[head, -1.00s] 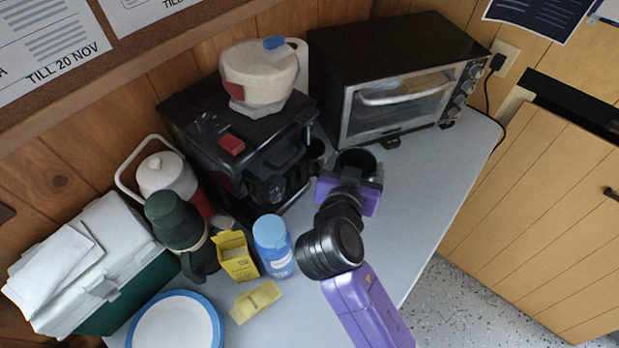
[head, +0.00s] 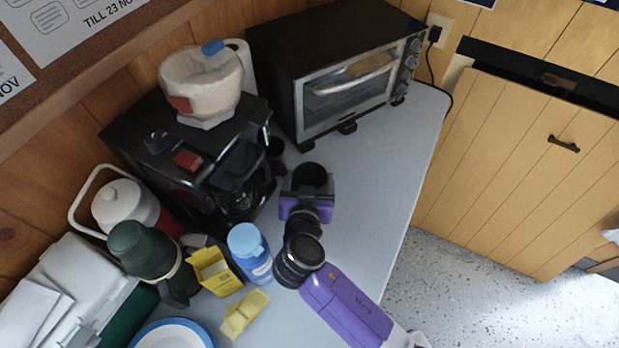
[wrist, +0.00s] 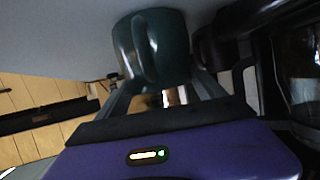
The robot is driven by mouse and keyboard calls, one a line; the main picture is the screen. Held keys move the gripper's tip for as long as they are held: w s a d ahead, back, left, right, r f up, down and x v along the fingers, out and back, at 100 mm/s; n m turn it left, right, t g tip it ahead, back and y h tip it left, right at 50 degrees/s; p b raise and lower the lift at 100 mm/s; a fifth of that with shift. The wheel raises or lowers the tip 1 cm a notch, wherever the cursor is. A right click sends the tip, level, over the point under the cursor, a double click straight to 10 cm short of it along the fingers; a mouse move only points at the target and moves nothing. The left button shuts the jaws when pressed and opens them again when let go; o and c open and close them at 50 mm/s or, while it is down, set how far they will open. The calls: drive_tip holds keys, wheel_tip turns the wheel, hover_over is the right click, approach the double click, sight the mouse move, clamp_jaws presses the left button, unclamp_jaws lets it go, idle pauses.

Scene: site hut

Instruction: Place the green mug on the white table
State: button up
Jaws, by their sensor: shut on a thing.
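My gripper (head: 308,196) is shut on the dark green mug (head: 313,176), in front of the toaster oven and to the right of the coffee maker. In the wrist view the mug (wrist: 152,48) sits between the two fingers (wrist: 160,92), with its handle towards the camera. I cannot tell whether the mug touches the pale grey worktop (head: 365,190) or is just above it. I see no separate white table.
The toaster oven (head: 345,85) and black coffee maker (head: 170,145) stand at the back. A blue bottle (head: 250,250), yellow box (head: 214,272), green flask (head: 140,250) and blue-rimmed plate (head: 170,335) are at the left. Open floor (head: 470,290) lies right of the worktop.

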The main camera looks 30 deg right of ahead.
drive_tip(key=o, duration=2.1)
drive_tip(key=shift+f, duration=0.1)
drive_tip(key=shift+c, duration=0.2)
drive_tip(key=shift+b+v, duration=0.5)
drive_tip(key=shift+v, duration=3.35)
